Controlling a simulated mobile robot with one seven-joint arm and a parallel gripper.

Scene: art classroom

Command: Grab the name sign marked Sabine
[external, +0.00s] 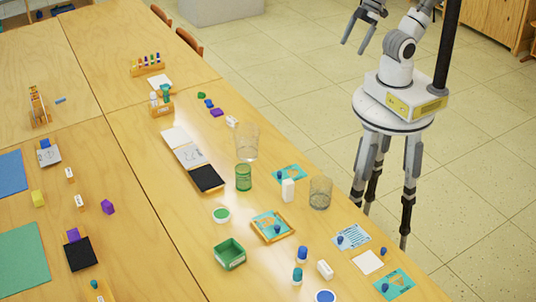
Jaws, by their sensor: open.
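I cannot tell which thing is the name sign marked Sabine, as no lettering is readable at this size. Small white block-like pieces that may be signs lie on the near table: one at the front (325,270), one by the purple block (232,121). Two more small white pieces stand on the left table, one upper (69,175) and one lower (79,202). My gripper (354,47) is open and empty, raised at the top over the floor beyond the table, apart from all of these.
The near table holds a clear glass (246,142), a darker glass (320,193), a green cup (243,178), a white upright bottle (288,190), a green tray (229,253) and several cards and stamps. Chairs (189,41) stand at the far edge. The floor around my base is clear.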

